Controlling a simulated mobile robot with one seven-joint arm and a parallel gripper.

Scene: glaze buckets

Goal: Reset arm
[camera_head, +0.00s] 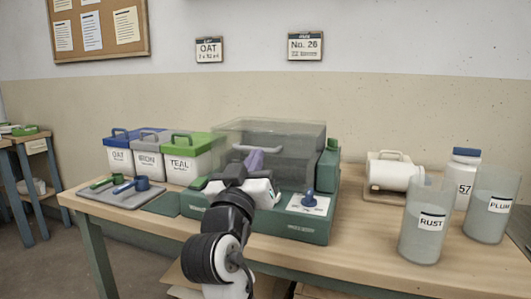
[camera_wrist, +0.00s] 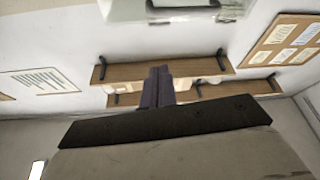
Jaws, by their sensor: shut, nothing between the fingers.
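My gripper (camera_head: 254,158) is raised in front of the clear hood of the green machine (camera_head: 290,228). Its purple fingers also show in the wrist view (camera_wrist: 158,86), pressed together with nothing between them. In the wrist view the fingers point toward the wall and its wooden shelves (camera_wrist: 125,73). My arm hides part of the machine's front and middle. The clear hood (camera_head: 300,140) with its pale handle is over the machine; I cannot tell whether the fingers touch it.
Buckets labelled OAT (camera_head: 119,158), IRON (camera_head: 149,163) and TEAL (camera_head: 181,166) stand left of the machine. A grey tray (camera_head: 112,203) holds green and blue scoops. At right are a white roller (camera_head: 392,174), a jar marked 57 (camera_head: 464,180), and RUST (camera_head: 425,245) and PLUM (camera_head: 487,230) containers.

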